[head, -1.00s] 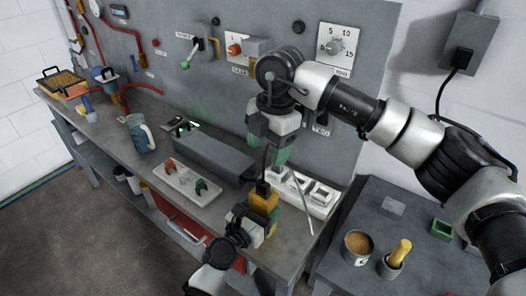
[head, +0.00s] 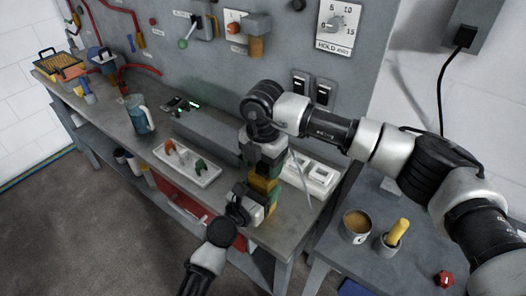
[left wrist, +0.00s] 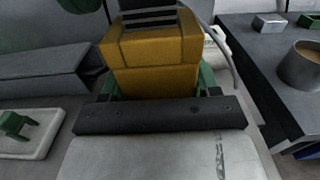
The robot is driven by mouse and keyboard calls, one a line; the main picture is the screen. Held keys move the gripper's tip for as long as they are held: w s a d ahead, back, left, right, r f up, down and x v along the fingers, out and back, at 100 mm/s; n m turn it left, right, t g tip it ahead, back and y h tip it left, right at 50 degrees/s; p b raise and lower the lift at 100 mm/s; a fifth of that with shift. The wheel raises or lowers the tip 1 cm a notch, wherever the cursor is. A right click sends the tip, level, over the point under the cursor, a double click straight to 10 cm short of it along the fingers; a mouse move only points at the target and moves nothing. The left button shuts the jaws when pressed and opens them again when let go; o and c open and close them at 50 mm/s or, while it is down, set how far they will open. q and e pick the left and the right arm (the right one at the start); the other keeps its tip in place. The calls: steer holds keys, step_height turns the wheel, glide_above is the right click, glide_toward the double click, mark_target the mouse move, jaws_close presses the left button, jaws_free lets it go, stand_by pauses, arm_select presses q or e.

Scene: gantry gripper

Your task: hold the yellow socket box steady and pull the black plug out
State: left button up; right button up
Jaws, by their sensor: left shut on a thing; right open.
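The yellow socket box (head: 264,187) is upright near the bench's front edge. It fills the middle of the left wrist view (left wrist: 152,68). My left gripper (head: 262,198) is shut on the box from the front, and its green fingers show at both sides in the left wrist view (left wrist: 158,84). The black plug (left wrist: 150,19) sits on top of the box, with its upper end cut off by the frame. My right gripper (head: 265,162) is open, pointing down just above the box. In the head view it largely hides the plug.
A white tray with coloured plugs (head: 187,164) and a long grey block (head: 208,131) are left of the box. White sockets (head: 318,177) and a thin cable are to the right. A side table (head: 330,262) holds a cup (head: 355,227) and a yellow-handled pot (head: 391,243).

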steer(key=shift+f, duration=0.15)
steer(key=shift+c, duration=0.3)
steer(key=c, duration=1)
steer(key=shift+o, duration=0.2)
steer(key=shift+r, duration=1.55)
steer(key=shift+r, duration=0.1)
steer(key=shift+r, duration=1.4)
arm_select(q)
steer(key=shift+f, duration=0.1)
